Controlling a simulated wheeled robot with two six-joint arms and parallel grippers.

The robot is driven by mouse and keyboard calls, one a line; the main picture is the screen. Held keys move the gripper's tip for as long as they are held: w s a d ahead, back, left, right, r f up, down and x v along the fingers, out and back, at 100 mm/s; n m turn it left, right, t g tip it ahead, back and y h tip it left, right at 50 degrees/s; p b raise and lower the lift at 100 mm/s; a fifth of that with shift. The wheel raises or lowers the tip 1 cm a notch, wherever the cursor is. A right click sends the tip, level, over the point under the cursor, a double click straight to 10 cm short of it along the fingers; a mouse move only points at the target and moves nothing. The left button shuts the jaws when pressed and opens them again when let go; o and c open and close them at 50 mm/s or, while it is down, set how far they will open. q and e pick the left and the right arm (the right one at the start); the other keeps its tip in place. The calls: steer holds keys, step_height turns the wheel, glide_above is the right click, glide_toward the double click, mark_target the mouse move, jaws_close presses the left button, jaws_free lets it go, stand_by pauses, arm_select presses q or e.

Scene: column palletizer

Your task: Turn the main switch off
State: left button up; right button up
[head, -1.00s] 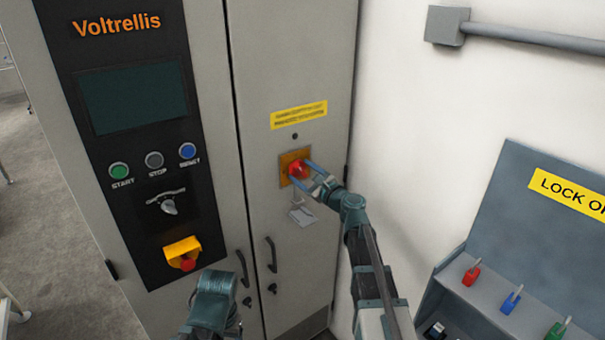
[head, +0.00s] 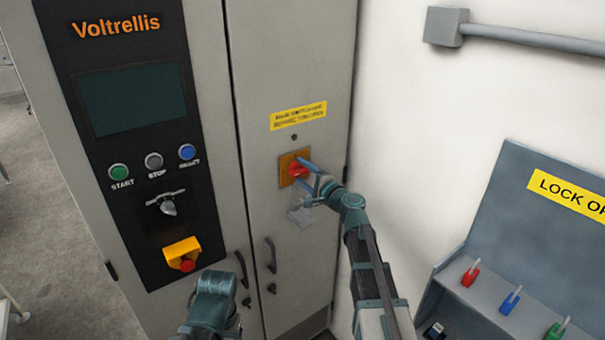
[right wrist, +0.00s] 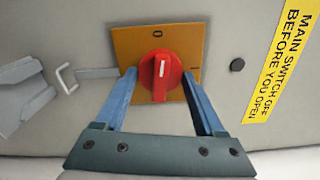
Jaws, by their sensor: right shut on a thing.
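The main switch (head: 297,170) is a red rotary handle on an orange-yellow plate (head: 285,180), on the right door of the grey cabinet. My right gripper (head: 303,170) is at it, its blue fingers on either side of the handle, shut on it. In the right wrist view, the red handle (right wrist: 160,82) sits between the fingertips (right wrist: 160,85). Its bar stands upright in that picture, with the white mark toward the "0" on the plate (right wrist: 128,45). The wrist picture is turned sideways to the cabinet. Of my left arm only a teal part shows, without fingers.
A yellow warning label (head: 298,116) is above the switch, and a pale hasp-like flap (head: 301,213) hangs below. Door handles (head: 270,254) are lower down. The left panel has buttons, a selector (head: 167,204) and an emergency stop (head: 187,264). A lockout station (head: 500,230) with coloured padlocks stands right.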

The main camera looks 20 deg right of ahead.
steer(key=shift+n, duration=0.7)
steer(key=o, duration=1.3)
steer(key=shift+o, duration=0.2)
steer(key=v, duration=1.3)
steer(key=shift+s, duration=0.4)
steer(key=shift+w, duration=0.1)
steer(key=x, duration=1.3)
steer(key=shift+w, duration=0.35)
